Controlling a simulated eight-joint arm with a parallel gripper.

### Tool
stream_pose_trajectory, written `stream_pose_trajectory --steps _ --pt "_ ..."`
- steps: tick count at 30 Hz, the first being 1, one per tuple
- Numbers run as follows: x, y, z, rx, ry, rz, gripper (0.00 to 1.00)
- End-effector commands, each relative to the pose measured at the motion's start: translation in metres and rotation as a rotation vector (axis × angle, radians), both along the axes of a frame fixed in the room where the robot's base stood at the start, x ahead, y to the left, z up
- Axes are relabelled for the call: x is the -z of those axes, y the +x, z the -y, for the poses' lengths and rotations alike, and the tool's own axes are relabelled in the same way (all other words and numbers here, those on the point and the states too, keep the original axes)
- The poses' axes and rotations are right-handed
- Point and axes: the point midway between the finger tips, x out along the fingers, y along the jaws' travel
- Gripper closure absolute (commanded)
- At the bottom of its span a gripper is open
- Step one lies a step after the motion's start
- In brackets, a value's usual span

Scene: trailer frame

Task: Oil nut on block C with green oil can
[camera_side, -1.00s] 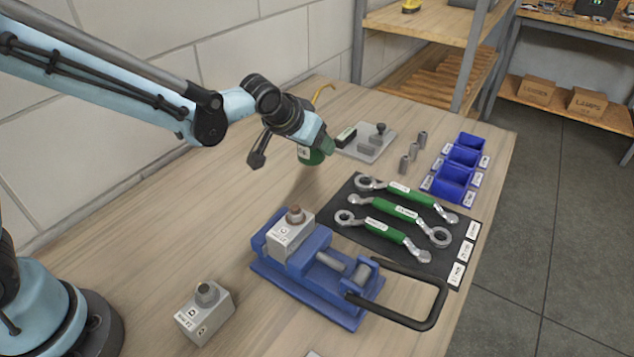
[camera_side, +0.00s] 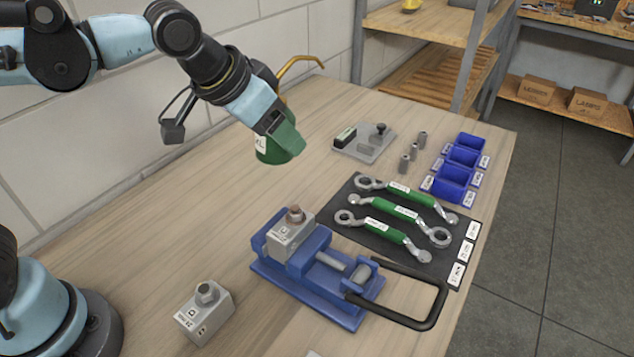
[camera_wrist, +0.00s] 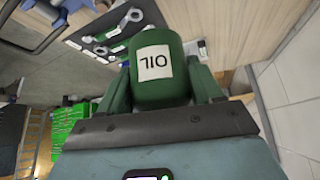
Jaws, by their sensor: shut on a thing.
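The green oil can (camera_side: 272,150) with a brass-coloured spout is held in the air above the table, left of the small grey plate. My gripper (camera_side: 287,133) is shut on it. In the wrist view the can (camera_wrist: 158,92) sits between my gripper's fingers (camera_wrist: 160,85), with its OIL label toward the camera. Block C (camera_side: 289,236) is a light grey block held in the blue vise (camera_side: 310,283). A rusty brown nut (camera_side: 295,214) sits on top of block C. The can is behind and above the vise, apart from the nut.
Block D (camera_side: 204,317) with a grey nut stands front left. Green-handled wrenches (camera_side: 396,213) lie on a black mat right of the vise. The grey plate (camera_side: 365,145), small sockets and blue bins (camera_side: 455,170) stand behind. The vise's dark handle (camera_side: 425,315) sticks out right.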

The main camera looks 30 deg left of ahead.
Motion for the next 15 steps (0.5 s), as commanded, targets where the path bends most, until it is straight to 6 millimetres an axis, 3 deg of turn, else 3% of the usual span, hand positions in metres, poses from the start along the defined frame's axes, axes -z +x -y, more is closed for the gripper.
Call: stream_pose_trajectory --steps 6,15 --pt "0.007 -0.057 0.006 0.108 0.009 -0.039 0.66" --pt "0.021 -0.106 0.007 0.214 0.017 -0.076 0.66"
